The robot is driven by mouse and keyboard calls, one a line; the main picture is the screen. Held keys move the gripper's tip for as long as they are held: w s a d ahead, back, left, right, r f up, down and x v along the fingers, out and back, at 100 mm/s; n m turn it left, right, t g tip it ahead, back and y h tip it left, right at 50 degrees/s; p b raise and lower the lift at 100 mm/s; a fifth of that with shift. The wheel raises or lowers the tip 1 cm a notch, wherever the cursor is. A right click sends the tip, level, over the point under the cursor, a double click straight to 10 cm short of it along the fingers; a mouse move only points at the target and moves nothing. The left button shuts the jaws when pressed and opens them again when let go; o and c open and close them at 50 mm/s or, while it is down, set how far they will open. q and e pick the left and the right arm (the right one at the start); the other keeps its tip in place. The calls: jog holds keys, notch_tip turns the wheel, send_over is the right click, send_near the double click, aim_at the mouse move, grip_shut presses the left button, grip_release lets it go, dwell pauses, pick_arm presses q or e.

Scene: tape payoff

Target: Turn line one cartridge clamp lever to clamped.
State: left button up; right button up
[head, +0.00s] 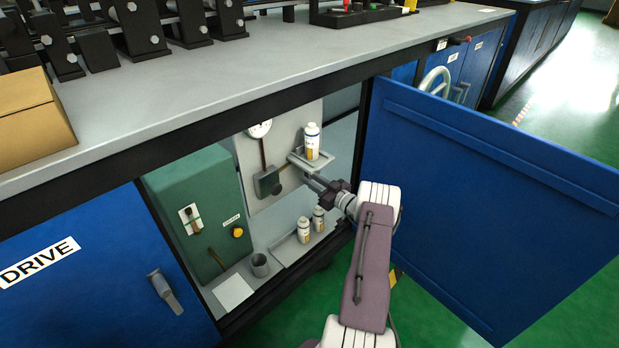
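My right gripper (314,182) reaches into the open cabinet, its tips beside a dark block (267,184) on the pale back panel. The tips are small and partly merge with the fittings, so I cannot tell whether they are open, shut or touching anything. A white bottle-like cartridge (312,142) with an orange-marked label stands upright on a small grey bracket (328,163) just above the gripper. The clamp lever cannot be made out clearly; it may be among the fittings by the gripper tips. My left gripper is not in view.
The blue door (480,190) stands open at right. A green box (195,210), a grey cup (260,265) and two more bottles (304,230) are inside the cabinet. A round gauge (260,129) is above the block. The grey worktop (250,85) overhangs the opening.

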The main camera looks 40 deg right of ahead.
jog(key=s+p, duration=0.3)
jog(key=s, duration=0.4)
jog(key=shift+s+d, duration=0.3)
jog(key=shift+s, duration=0.05)
